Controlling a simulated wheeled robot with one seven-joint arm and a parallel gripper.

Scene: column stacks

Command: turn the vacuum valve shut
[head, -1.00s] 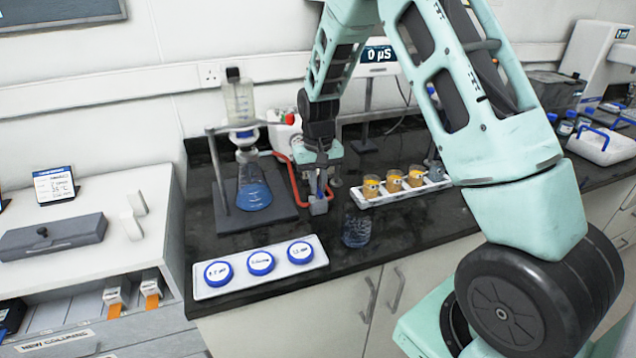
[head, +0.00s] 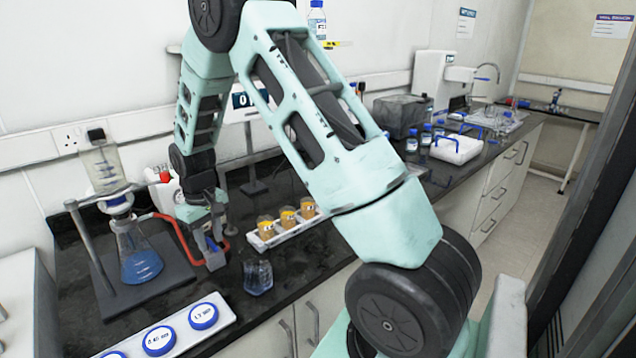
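A grey block (head: 215,262) stands on the dark bench in the line of the red tube (head: 178,232); it looks like the vacuum valve. My gripper (head: 209,242) points down right over it, its fingers at the block's top. A small blue part shows between or at the fingers; I cannot tell whether it is the valve's handle or whether the fingers are closed on it. The filter flask (head: 141,262) with blue liquid stands left on a stand. A pale pump-like unit (head: 163,189) with a red knob (head: 165,177) is behind my gripper, partly hidden.
A clear beaker (head: 258,277) stands just right of the valve. A white rack (head: 290,233) holds amber-filled cups. A white tray (head: 205,340) with blue-lidded round containers lies at the front. My arm hides part of the bench behind.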

